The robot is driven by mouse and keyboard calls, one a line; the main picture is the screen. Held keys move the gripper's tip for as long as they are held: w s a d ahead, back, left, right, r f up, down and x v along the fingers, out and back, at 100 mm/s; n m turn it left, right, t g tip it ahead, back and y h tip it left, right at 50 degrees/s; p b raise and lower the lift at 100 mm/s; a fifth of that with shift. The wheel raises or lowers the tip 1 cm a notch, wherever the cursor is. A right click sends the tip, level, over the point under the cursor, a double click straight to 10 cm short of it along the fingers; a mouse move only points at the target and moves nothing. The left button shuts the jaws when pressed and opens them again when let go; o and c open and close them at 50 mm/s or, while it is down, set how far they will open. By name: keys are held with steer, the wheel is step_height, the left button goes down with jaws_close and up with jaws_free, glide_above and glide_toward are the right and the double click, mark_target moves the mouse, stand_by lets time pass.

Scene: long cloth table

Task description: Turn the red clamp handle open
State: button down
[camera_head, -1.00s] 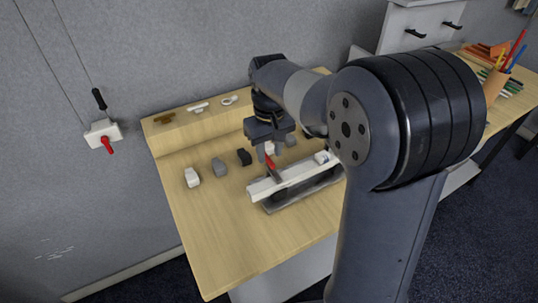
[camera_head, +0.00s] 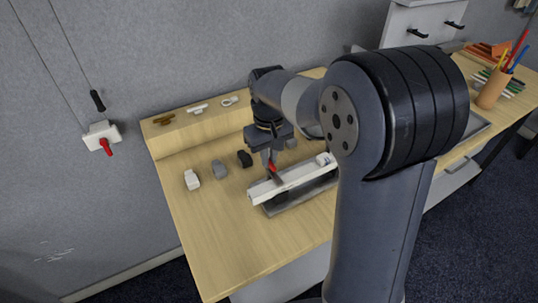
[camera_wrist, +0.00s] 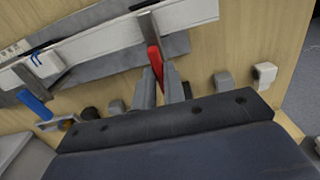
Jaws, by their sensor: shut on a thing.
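The red clamp handle (camera_head: 272,168) stands at the near-left part of a white rail (camera_head: 292,176) on a grey base plate on the table. In the wrist view the red handle (camera_wrist: 155,62) lies between my two fingers, beside a grey upright piece on the white rail (camera_wrist: 100,42). My gripper (camera_wrist: 162,76) is shut on the red handle, and its fingers point at the rail. In the head view my gripper (camera_head: 270,160) comes down over the handle from above and hides part of it. A blue handle (camera_wrist: 35,105) shows at the rail's other end.
Small blocks stand beside the rail: white (camera_head: 192,180), grey (camera_head: 219,169) and black (camera_head: 244,158). A wooden ledge (camera_head: 190,132) with small parts runs behind. A white wall box (camera_head: 101,131) carries another red lever. A pencil cup (camera_head: 491,90) stands far right. The table's front left is clear.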

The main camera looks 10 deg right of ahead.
steer(key=shift+m, duration=0.3)
steer(key=m+p, duration=0.1)
steer(key=m, duration=0.3)
steer(key=shift+r, duration=0.1)
steer(key=m+p, duration=0.1)
steer(key=m, duration=0.3)
steer(key=shift+m, duration=0.4)
steer(key=m, duration=0.4)
steer(key=shift+m, duration=0.3)
steer(key=shift+m+p, duration=0.4)
steer(key=shift+m, duration=1.6)
steer(key=c, duration=1.5)
jaws_free()
